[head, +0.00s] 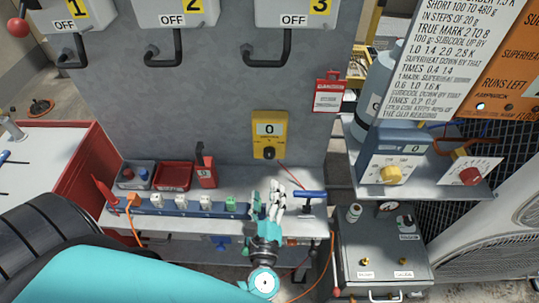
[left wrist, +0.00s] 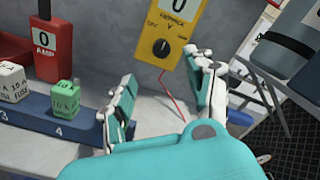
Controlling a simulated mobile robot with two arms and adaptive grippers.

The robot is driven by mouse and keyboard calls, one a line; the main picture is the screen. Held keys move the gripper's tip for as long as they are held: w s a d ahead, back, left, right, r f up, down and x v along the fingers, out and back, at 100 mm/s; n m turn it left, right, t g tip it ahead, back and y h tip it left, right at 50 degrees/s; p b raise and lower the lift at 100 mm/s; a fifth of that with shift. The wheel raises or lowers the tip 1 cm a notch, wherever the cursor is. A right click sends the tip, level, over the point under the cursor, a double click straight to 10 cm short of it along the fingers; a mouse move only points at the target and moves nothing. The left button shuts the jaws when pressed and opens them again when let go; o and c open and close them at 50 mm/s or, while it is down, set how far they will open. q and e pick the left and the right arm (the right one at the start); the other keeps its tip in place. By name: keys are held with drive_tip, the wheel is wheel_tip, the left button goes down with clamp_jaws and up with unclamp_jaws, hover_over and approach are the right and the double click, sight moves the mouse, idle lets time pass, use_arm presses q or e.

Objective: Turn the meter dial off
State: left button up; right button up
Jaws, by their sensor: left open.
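The yellow meter (head: 269,137) is mounted on the grey panel, its display reading 0; it also shows in the left wrist view (left wrist: 184,22). Its black round dial (head: 269,153) is below the display, with small lettering around it (left wrist: 161,47). The dial's white mark looks near the top, but its exact setting is too small to tell. My left gripper (head: 268,192) is open and empty, below and in front of the meter. In the left wrist view its fingers (left wrist: 161,75) are spread, apart from the dial. My right gripper is not in view.
A blue rack (head: 180,208) with several small blocks and a red AMP meter (head: 205,172) stand left of my gripper. A blue T-handle (head: 310,194) is close on its right. A red lead (head: 290,176) hangs below the meter. Switch handles (head: 264,62) project above.

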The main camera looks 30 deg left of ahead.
sight(269, 157)
use_arm(q)
drive_tip(key=p+x, duration=0.2)
drive_tip(key=x, duration=0.8)
drive_tip(key=shift+w, duration=0.2)
drive_tip(key=shift+w+a+p, duration=0.2)
drive_tip(key=shift+w+p, duration=0.15)
drive_tip(key=shift+w, duration=0.3)
drive_tip(key=shift+f, duration=0.1)
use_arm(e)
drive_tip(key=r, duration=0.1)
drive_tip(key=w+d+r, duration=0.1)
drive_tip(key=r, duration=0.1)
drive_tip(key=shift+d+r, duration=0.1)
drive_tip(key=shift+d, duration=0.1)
use_arm(q)
drive_tip(key=shift+c, duration=0.4)
